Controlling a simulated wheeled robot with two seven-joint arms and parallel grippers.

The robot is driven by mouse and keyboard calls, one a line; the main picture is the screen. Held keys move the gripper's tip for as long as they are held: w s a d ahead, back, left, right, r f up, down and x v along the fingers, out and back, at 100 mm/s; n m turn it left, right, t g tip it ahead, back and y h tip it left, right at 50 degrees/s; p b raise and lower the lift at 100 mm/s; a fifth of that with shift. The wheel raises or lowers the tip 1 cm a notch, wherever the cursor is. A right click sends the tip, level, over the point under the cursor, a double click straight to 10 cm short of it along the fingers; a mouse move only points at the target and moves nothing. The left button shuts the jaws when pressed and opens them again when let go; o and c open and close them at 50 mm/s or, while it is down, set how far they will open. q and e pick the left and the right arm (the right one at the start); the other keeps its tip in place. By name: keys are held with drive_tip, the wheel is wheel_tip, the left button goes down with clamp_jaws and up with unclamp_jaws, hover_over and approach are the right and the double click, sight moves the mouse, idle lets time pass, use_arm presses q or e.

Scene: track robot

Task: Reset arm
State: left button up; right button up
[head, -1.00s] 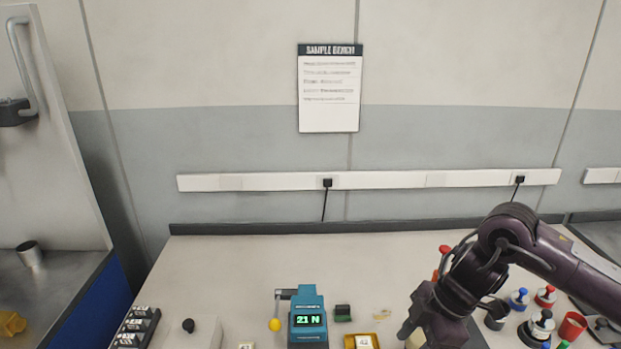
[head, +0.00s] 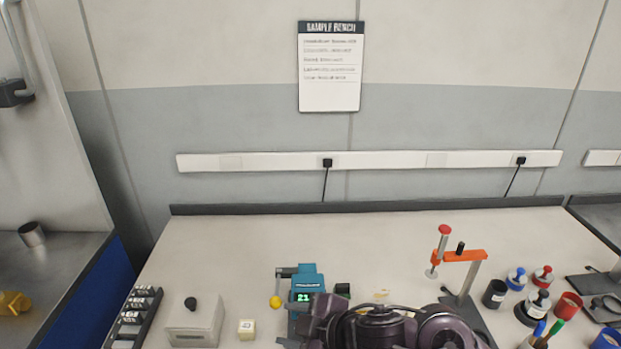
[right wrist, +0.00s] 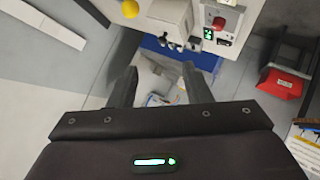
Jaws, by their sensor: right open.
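My right arm (head: 375,325) reaches in along the bottom of the head view, its dark purple links folded in front of the teal tester. The gripper end lies at the bottom edge, and its fingertips cannot be made out there. In the right wrist view my right gripper (right wrist: 160,88) is open. Its two dark fingers are apart, with nothing held between them; the floor area and a small blurred thing show beyond the gap. My left gripper is in neither view.
The teal tester (head: 304,281) with a yellow ball stands close behind my arm. A knobbed box (head: 193,325), pale cube (head: 246,329) and black rack (head: 137,316) are left. An orange-armed stand (head: 459,256) and several pots are right. The bench's back strip is clear.

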drive_tip(key=s+d+f+m+t+h, duration=0.25)
drive_tip(key=d+m+h, duration=0.35)
drive_tip(key=d+m, duration=0.55)
drive_tip(key=s+d+f+m+g+h, duration=0.3)
drive_tip(key=s+d+f+m+g, duration=0.25)
drive_tip(key=s+d+f, duration=0.45)
drive_tip(key=s+d+f+n+g+b, duration=0.1)
drive_tip(key=s+f+b, duration=0.15)
drive_tip(key=f, duration=1.35)
drive_tip(key=s+f+b, duration=0.1)
drive_tip(key=f+b, duration=0.2)
drive_tip(key=f, duration=1.2)
drive_tip(key=s+d+f+b, duration=0.1)
drive_tip(key=s+f+b, duration=0.1)
drive_tip(key=s+f, duration=0.8)
drive_tip(key=s+d+f+g+b, duration=0.1)
drive_tip(key=s+d+f+b, duration=0.1)
drive_tip(key=s+f, duration=0.7)
wheel_tip(320, 180, down, 5)
drive_tip(key=shift+s+d+f+g, duration=0.1)
drive_tip(key=shift+s+d+g, duration=0.2)
drive_tip(key=shift+s, duration=0.05)
